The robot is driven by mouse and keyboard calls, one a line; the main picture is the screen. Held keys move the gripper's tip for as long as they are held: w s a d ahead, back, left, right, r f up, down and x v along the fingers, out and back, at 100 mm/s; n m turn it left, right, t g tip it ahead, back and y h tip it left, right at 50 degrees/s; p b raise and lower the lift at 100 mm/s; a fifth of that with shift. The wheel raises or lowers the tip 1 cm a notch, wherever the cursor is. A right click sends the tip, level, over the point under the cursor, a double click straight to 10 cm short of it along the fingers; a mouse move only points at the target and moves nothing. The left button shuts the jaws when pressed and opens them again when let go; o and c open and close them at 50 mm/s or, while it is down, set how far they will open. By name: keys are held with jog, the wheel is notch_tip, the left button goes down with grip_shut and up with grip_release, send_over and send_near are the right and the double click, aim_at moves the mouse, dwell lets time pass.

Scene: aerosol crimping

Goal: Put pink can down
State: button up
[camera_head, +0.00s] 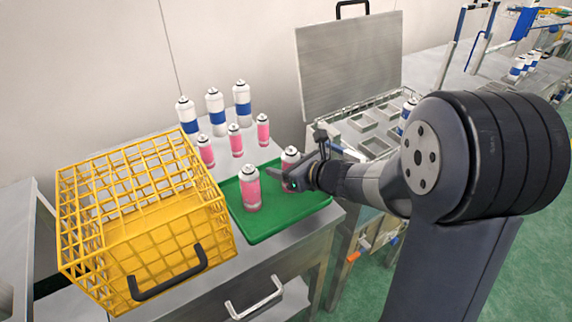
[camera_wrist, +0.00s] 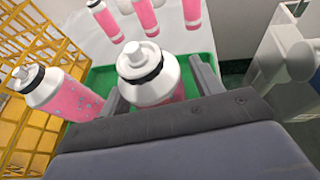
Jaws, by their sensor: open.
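A pink can (camera_head: 290,167) with a white top stands upright on the green tray (camera_head: 262,226), towards its right side. My gripper (camera_head: 285,178) is open around this can at the tray. In the wrist view the can (camera_wrist: 150,80) sits between the two fingers (camera_wrist: 160,95), its lower part hidden by my gripper. A second pink can (camera_head: 250,188) stands on the tray to the left; it also shows at the left of the wrist view (camera_wrist: 60,95).
A yellow wire crate (camera_head: 140,215) stands left of the tray. Behind the tray are several pink cans (camera_head: 235,140) and several blue-and-white cans (camera_head: 215,112). An open metal case (camera_head: 350,60) stands at the right back. The tray's front part is clear.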

jog(key=shift+r, duration=0.1)
jog(key=shift+d+r+p, duration=0.1)
jog(key=shift+r+p, duration=0.1)
jog(key=shift+p, duration=0.1)
jog(key=v, duration=1.1)
jog(key=shift+s+d, duration=0.3)
jog(key=shift+s, duration=0.1)
jog(key=shift+f, duration=0.1)
jog(key=x, duration=1.2)
jog(key=shift+w+a+f+b, duration=0.15)
jog(key=shift+a+b, duration=0.05)
jog(key=shift+b, duration=0.2)
jog(key=shift+d+r+p, duration=0.1)
jog(key=shift+r+p, duration=0.4)
jog(key=shift+r, duration=0.75)
